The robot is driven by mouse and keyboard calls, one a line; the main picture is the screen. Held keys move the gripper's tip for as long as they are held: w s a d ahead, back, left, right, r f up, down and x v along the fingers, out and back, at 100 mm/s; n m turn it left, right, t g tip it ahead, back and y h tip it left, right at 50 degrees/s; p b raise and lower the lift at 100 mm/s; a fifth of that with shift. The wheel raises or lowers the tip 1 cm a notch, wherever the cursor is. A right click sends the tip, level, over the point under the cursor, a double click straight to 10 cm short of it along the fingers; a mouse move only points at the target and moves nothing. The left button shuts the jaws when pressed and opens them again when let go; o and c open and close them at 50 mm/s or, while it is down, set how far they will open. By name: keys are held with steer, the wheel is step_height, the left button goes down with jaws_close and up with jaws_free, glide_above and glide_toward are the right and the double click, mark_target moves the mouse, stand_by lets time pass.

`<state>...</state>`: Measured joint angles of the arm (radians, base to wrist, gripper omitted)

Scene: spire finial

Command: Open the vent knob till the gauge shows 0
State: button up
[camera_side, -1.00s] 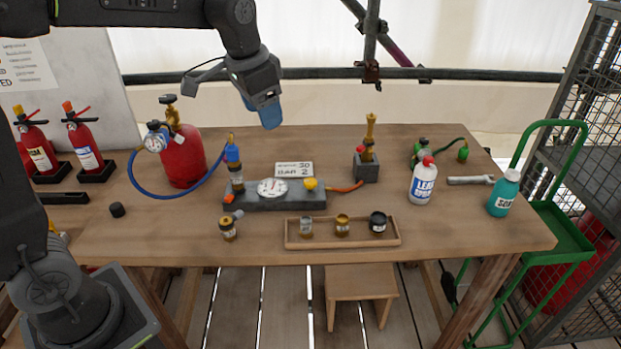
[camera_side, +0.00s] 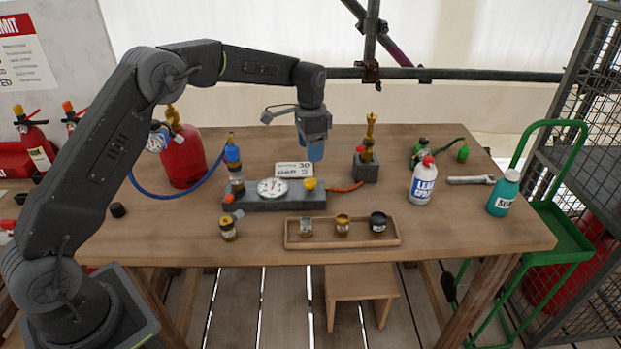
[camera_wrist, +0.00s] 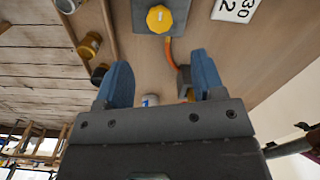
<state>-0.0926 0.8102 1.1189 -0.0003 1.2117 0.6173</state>
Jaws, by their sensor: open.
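The yellow vent knob (camera_side: 310,184) sits on the right end of the grey test block (camera_side: 290,202). It also shows in the wrist view (camera_wrist: 159,19), above the gap between the fingers. The round white gauge (camera_side: 272,188) is on the same block, left of the knob; its reading is too small to tell. My gripper (camera_side: 314,150), with blue fingers, is above and behind the knob, apart from it. In the wrist view my gripper (camera_wrist: 162,82) is open, with nothing between the fingers.
A card (camera_side: 294,169) stands behind the block. A brass finial (camera_side: 369,140) on a grey base is to the right. A wooden tray (camera_side: 342,246) with small jars lies in front. A red cylinder (camera_side: 184,160) with a blue hose stands left.

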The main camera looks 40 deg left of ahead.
mark_target(310, 180)
step_height(310, 180, down, 10)
steer(key=shift+r, duration=0.1)
stand_by(0.4)
steer(key=c, duration=0.9)
steer(key=shift+c, duration=0.2)
steer(key=n, duration=0.6)
steer(key=shift+n, duration=0.3)
steer(key=n, duration=0.5)
steer(key=shift+n, duration=0.4)
